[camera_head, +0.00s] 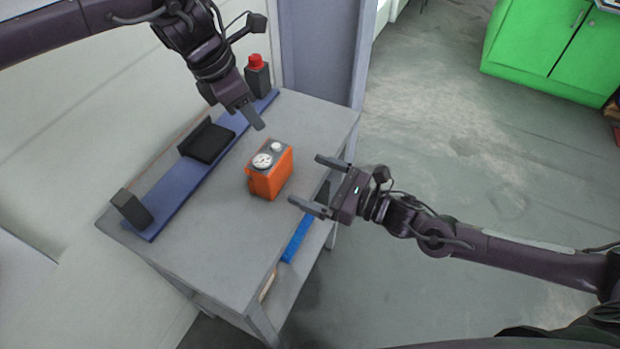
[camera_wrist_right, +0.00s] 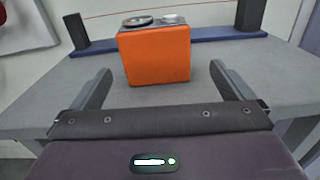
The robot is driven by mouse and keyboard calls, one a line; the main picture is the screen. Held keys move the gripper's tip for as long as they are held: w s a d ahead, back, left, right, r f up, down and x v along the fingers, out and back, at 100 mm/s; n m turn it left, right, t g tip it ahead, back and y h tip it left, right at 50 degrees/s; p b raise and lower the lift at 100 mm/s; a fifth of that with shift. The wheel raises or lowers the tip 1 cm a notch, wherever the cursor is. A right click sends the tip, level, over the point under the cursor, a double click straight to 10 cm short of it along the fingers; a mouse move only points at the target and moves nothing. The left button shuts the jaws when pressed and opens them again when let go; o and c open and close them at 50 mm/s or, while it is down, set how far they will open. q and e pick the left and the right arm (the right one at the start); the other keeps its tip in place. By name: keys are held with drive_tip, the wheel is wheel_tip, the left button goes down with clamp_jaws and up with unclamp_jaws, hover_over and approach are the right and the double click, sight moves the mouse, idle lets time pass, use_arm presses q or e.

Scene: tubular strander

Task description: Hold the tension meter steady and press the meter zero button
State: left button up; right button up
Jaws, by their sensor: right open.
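The tension meter (camera_head: 269,174) is an orange box standing upright on the grey table, with a round dial and a pale round button (camera_head: 277,146) on its dark top. It also shows in the right wrist view (camera_wrist_right: 155,55), ahead of and between the fingers. My right gripper (camera_head: 308,181) is open and empty, to the right of the meter and apart from it, its fingers pointing at it. My left gripper (camera_head: 257,124) hangs above the table, up and left of the meter, pointing down. The gap between its fingers cannot be made out.
The grey table (camera_head: 205,240) carries a blue rail (camera_head: 172,196) with dark end blocks and a black cradle (camera_head: 207,141) along its far-left side. A red button (camera_head: 255,60) tops one block. Blue and tan items lie on a lower shelf. A green cabinet (camera_head: 540,40) stands at the back right.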

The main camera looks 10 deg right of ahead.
sight(264, 163)
drive_tip(key=shift+a+r, duration=0.2)
drive_tip(key=shift+a, duration=0.2)
drive_tip(key=shift+w+a, duration=0.15)
drive_tip(key=shift+a, duration=0.15)
drive_tip(key=x, duration=1.1)
use_arm(q)
drive_tip(key=shift+c, duration=0.5)
use_arm(e)
drive_tip(key=c, duration=1)
use_arm(q)
clamp_jaws()
use_arm(e)
drive_tip(key=shift+o, duration=0.2)
